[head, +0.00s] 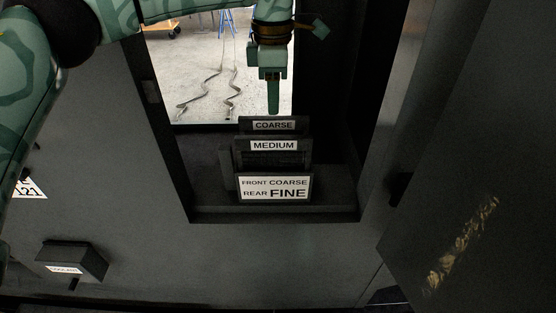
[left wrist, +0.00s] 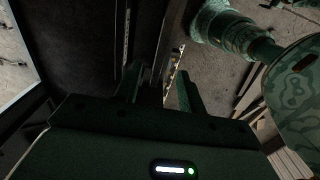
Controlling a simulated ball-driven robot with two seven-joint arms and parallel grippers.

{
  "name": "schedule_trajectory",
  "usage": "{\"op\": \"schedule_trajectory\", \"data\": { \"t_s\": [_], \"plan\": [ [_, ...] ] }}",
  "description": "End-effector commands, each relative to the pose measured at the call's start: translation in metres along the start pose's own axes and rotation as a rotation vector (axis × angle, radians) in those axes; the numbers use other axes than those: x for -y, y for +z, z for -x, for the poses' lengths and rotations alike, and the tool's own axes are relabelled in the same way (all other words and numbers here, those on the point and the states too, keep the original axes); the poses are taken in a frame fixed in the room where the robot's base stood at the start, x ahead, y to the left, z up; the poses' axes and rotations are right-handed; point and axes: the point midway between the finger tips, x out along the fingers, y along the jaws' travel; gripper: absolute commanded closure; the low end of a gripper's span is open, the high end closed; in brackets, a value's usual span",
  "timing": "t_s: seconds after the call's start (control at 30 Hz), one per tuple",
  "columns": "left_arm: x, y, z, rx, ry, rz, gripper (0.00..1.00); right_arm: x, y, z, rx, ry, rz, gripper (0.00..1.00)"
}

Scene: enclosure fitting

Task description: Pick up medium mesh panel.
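The medium mesh panel (head: 275,158) stands upright in the head view, in a dark rack inside the enclosure opening, with a white MEDIUM label near its top. The coarse panel (head: 247,125) stands just behind it. My left gripper (head: 272,105) points down just above the coarse label, behind the medium panel in the picture, apart from the medium panel. In the left wrist view its two fingers (left wrist: 159,90) stand apart, with a dark bar or edge showing between them; nothing is clearly held. My right gripper is not in view.
The opening's dark frame (head: 290,215) bounds the rack at both sides and below. A dark door (head: 470,170) with worn yellowish marks stands on the right. A small labelled box (head: 72,260) juts from the wall at lower left.

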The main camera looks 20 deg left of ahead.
Motion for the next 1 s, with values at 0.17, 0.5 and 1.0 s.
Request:
{"op": "schedule_trajectory", "data": {
  "t_s": [0.17,0.5,1.0],
  "plan": [
    [0.002,0.000,-0.045,-0.001,-0.008,-0.003,0.60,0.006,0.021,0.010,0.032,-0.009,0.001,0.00],
    [0.001,0.001,-0.095,0.001,-0.003,-0.001,0.60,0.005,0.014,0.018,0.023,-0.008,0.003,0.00],
    [0.000,0.001,-0.148,0.001,-0.001,-0.002,0.60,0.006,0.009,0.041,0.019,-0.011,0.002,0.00]
  ]
}}
